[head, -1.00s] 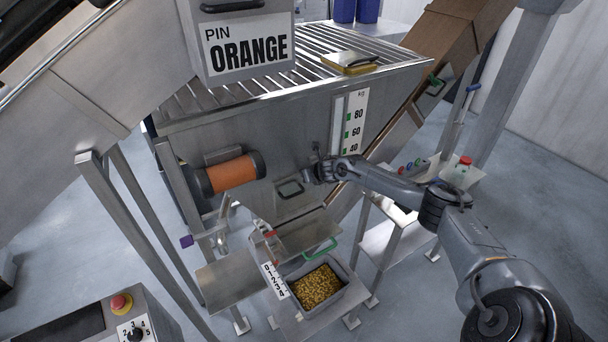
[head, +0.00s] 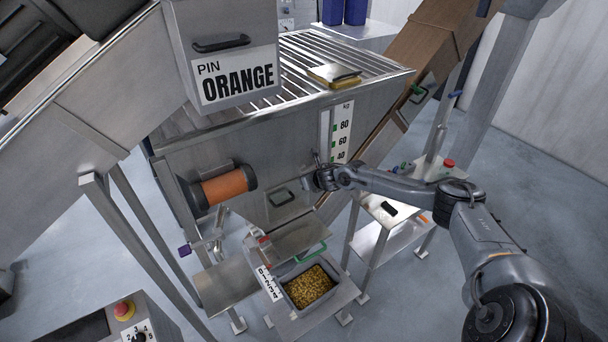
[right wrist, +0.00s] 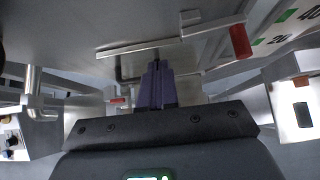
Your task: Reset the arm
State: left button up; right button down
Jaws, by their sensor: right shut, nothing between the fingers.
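My right arm reaches in from the right in the head view, with its gripper (head: 318,180) in front of the metal cooling bin (head: 290,150), near the lower end of the scale strip. In the right wrist view the gripper's purple fingers (right wrist: 157,85) are together with nothing between them. They point towards a metal edge under the bin wall; I cannot tell whether they touch anything. My left gripper does not show in the head view.
A grey crate of golden bits (head: 308,288) stands on a low stand below the bin. An orange roller (head: 226,186) sticks out at the left. A control box with a red button (head: 123,308) is at the lower left. Bare floor lies to the right.

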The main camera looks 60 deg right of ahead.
jog(key=s+a+f+g+y, duration=0.1)
jog(key=s+a+f+y, duration=0.1)
jog(key=s+a+f, duration=0.4)
jog(key=s+a+f+g+y, duration=0.1)
jog(key=s+a+f, duration=0.1)
jog(key=a+f, duration=0.7)
jog(key=s+a+f+m+y, duration=0.1)
jog(key=s+a+f, duration=0.15)
jog(key=a, duration=0.55)
jog(key=s+a+f+m+y, duration=0.1)
jog(key=s+a+f, duration=0.15)
jog(key=a, duration=0.45)
jog(key=s+a+f+m+y, duration=0.15)
jog(key=s+a, duration=0.25)
jog(key=a, duration=0.4)
jog(key=s+a+r+m, duration=0.6)
jog(key=a+r+m, duration=0.25)
jog(key=a, duration=0.35)
jog(key=s+d+r+m+g+h, duration=0.1)
jog(key=s+d+r+m, duration=0.1)
jog(key=r+m, duration=0.4)
jog(key=s+d+r+m+g+h, duration=0.1)
jog(key=s+r+m, duration=0.3)
jog(key=m, duration=0.7)
jog(key=shift+d+r+g, duration=0.45)
jog(key=shift+r+g, duration=0.35)
jog(key=shift+r, duration=0.05)
